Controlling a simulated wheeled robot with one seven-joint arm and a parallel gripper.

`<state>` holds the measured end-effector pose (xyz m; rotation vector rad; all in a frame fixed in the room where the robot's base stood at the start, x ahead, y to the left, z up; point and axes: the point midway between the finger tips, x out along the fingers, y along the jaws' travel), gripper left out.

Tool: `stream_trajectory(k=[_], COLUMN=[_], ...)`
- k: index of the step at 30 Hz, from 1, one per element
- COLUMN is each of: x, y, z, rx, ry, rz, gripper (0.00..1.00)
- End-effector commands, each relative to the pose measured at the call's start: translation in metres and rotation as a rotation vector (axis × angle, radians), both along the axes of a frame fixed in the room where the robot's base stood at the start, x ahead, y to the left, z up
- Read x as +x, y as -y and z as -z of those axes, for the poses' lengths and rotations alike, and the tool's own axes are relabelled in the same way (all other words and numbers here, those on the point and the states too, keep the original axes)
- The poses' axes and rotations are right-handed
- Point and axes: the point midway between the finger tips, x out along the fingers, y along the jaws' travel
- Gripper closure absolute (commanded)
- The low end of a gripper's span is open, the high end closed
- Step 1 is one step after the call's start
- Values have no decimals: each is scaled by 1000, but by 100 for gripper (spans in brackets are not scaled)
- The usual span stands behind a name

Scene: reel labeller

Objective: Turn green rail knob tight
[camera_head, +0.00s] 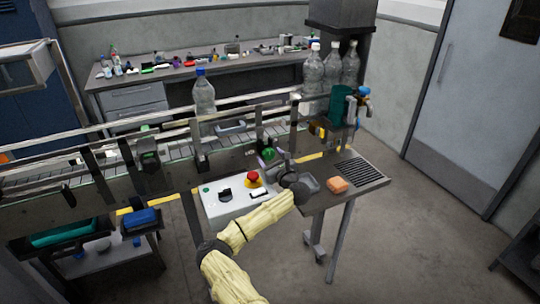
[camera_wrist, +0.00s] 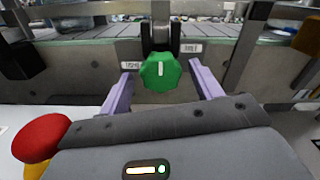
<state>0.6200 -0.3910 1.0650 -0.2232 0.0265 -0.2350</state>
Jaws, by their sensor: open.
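The green rail knob (camera_wrist: 160,72) is on the grey side panel of the conveyor, below a dark bracket. A white line on its face stands about upright. White labels (camera_wrist: 191,48) flank it at left and right; their text is too blurred to read surely. My gripper (camera_wrist: 160,82) is open, with one lilac finger at each side of the knob and a visible gap on both sides. In the head view the green knob (camera_head: 269,153) shows just beyond my gripper (camera_head: 266,158). Whether the fingertips reach past the knob's face is hard to tell.
A red emergency button (camera_wrist: 42,137) on a white control box (camera_head: 225,203) sits close at lower left. An orange block (camera_head: 337,185) lies on the side table at right. Clear bottles (camera_head: 204,94) stand on the conveyor (camera_head: 165,155) above.

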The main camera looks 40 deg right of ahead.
Motion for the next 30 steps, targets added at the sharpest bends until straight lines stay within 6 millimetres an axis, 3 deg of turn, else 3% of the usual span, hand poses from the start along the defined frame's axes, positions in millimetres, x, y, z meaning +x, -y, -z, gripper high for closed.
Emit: stream_trajectory(k=[11, 15, 18, 30], x=[6, 6, 6, 7], y=[1, 1, 1, -1], z=[0, 0, 0, 1], rx=[0, 0, 1, 48], ry=[0, 0, 0, 11], rz=[0, 0, -1, -2], gripper=[38, 65, 80, 80])
